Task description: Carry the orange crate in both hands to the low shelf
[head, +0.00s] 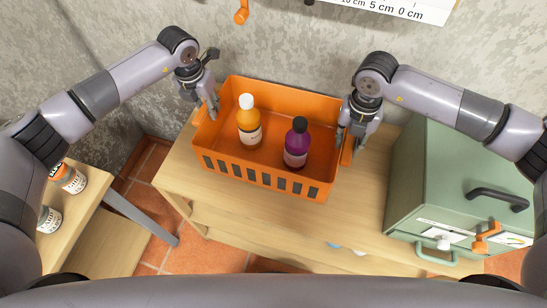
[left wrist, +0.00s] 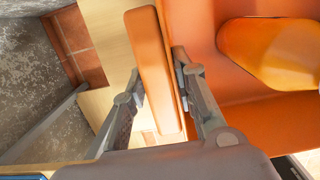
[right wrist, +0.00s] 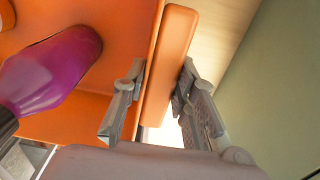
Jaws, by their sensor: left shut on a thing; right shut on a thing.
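The orange crate (head: 250,178) is on or just above the wooden shelf top; I cannot tell whether it touches. It holds an orange bottle with a white cap (head: 249,122) and a purple bottle with a dark cap (head: 296,145), both upright. My left gripper (head: 212,108) is shut on the crate's left handle, which lies between the fingers in the left wrist view (left wrist: 158,75). My right gripper (head: 345,135) is shut on the right handle, seen between its fingers in the right wrist view (right wrist: 168,70).
The wooden shelf unit (head: 250,225) has bare top in front of the crate. A green metal cabinet (head: 440,180) stands close on the right. Several jars, one with an orange label (head: 68,178), stand on a wooden surface at left. The stained wall (head: 290,50) is behind.

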